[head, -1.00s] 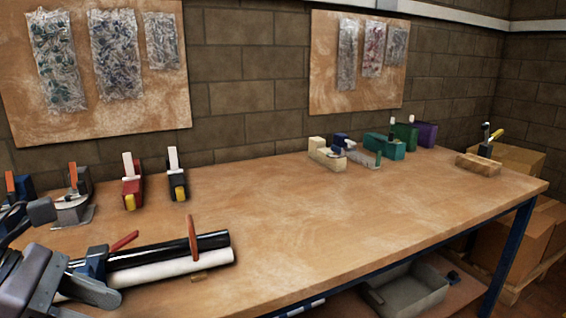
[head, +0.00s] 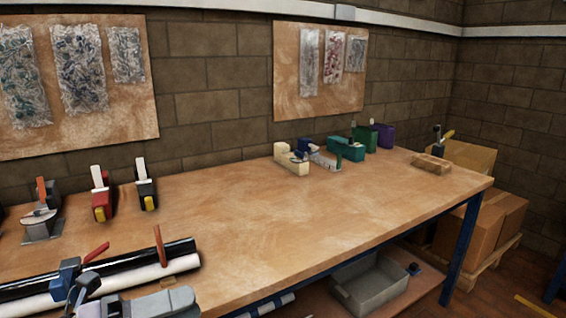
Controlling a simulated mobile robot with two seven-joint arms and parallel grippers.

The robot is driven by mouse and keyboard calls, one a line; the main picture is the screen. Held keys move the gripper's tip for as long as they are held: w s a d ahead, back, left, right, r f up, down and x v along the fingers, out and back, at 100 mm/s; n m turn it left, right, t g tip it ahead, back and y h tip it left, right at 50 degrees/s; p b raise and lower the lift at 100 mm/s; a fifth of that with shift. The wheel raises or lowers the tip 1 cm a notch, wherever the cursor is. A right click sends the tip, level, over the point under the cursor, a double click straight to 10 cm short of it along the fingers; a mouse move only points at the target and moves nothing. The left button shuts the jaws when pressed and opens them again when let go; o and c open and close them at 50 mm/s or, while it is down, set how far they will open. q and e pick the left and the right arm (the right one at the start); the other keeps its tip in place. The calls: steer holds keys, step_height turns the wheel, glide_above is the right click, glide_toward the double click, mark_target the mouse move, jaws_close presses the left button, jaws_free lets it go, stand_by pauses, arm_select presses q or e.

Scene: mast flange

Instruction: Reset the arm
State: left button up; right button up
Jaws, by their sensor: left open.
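My left gripper (head: 92,292) is low at the left of the head view, with its grey body at the bottom edge. It is open and in front of the white tube, close to a blue clamp (head: 66,274) with a red handle. Whether it touches the clamp or tube cannot be told. The black tube (head: 135,258) and white tube (head: 185,264) lie side by side on the wooden workbench (head: 270,220). An upright orange-red handle (head: 160,245) stands at the tubes' right part. My right gripper is not in view.
Red (head: 101,200) and black (head: 146,190) clamp-like tools stand behind the tubes. Several small tools and coloured holders, including a teal one (head: 345,148), line the bench's back. The bench's middle is clear. A grey bin (head: 370,285) sits below; cardboard boxes (head: 480,228) are at right.

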arm_select(q)
steer(key=w+a+f+n+t+y+p, duration=0.15)
steer(key=f+n+t+y, duration=0.45)
steer(key=n, duration=0.6)
steer(key=a+f+n+t+y+p, duration=0.2)
steer(key=a+f+n+y, duration=0.15)
steer(key=f+n, duration=0.55)
steer(key=s+f+n+g+y+p, duration=0.2)
steer(key=s+f+n+g+y, duration=0.3)
steer(key=s+f+n, duration=0.7)
steer(key=shift+a+f+g, duration=0.3)
steer(key=shift+a+f, duration=0.05)
steer(key=shift+f, duration=0.1)
steer(key=shift+c, duration=0.6)
steer(key=shift+a+y, duration=0.1)
steer(key=shift+y, duration=0.15)
